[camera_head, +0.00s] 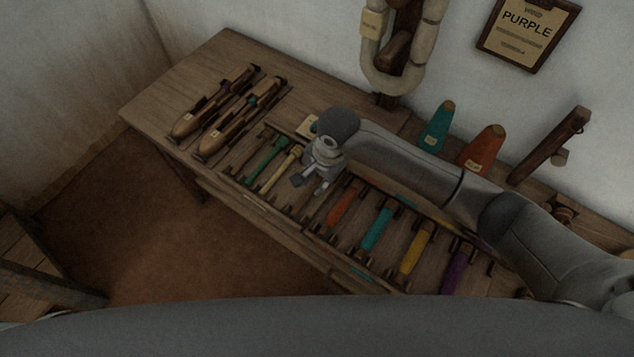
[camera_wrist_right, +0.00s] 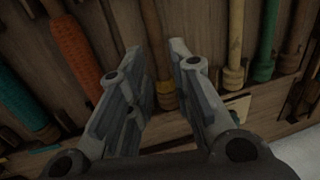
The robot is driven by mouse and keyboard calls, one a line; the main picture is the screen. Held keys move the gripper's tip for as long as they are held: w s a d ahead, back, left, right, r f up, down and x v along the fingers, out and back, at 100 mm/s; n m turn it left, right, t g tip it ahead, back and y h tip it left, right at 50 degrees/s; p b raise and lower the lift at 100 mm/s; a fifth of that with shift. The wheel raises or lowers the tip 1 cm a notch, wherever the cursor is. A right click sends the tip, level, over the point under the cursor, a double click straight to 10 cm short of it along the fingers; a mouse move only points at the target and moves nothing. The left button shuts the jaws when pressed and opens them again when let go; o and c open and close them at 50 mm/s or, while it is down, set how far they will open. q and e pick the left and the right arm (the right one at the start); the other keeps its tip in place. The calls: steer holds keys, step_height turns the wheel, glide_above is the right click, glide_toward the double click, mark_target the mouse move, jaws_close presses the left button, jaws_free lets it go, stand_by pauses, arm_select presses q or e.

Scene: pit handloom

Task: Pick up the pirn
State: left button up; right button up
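Several pirns lie side by side in the rack on the bench in the head view: green (camera_head: 266,158), cream (camera_head: 279,170), orange (camera_head: 341,208), teal (camera_head: 378,229), yellow (camera_head: 417,247) and purple (camera_head: 458,270). My right gripper (camera_head: 310,186) is over the rack between the cream and orange pirns, its fingers pointing down. In the right wrist view its two fingers (camera_wrist_right: 157,52) stand apart. A slim brown pirn (camera_wrist_right: 153,38) shows in the gap between them; I cannot tell whether they touch it. The gripper hides part of it. My left gripper is out of view.
Two wooden shuttles (camera_head: 212,102) lie on the bench's left end. Teal and orange cones (camera_head: 437,127) stand behind the rack by the wall. A board reading PURPLE (camera_head: 527,31) hangs above. The bench's front left corner has bare room.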

mark_target(313, 189)
steer(key=f, duration=0.4)
steer(key=shift+s+a, duration=0.1)
steer(key=shift+a, duration=0.3)
steer(key=shift+f, duration=0.3)
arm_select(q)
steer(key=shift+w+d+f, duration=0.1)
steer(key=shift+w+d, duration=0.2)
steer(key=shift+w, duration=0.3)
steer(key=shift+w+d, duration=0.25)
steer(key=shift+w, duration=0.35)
arm_select(e)
jaws_close()
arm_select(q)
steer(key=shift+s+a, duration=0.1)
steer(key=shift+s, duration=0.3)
arm_select(e)
steer(key=shift+r, duration=0.15)
